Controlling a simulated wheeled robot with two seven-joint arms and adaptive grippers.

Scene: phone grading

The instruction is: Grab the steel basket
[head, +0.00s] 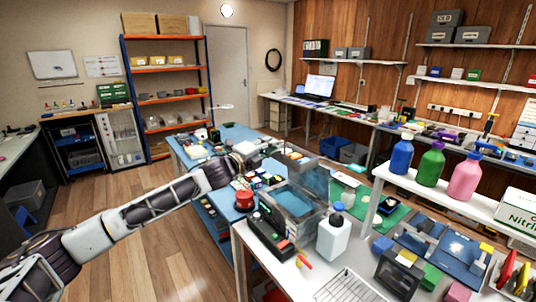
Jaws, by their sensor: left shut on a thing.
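A steel wire basket (347,288) lies on the white bench at the bottom edge, partly cut off by the frame. My left arm reaches in from the lower left. Its gripper (268,147) is over the blue-topped table, far beyond the basket and apart from it. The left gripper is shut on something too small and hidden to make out. My right gripper is not in view.
A clear box (297,198), a black device (263,236) and a white bottle (333,238) stand behind the basket. Blue (401,154), green (431,165) and pink (466,177) bottles stand on a raised shelf at right. Wooden floor (160,235) is open at left.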

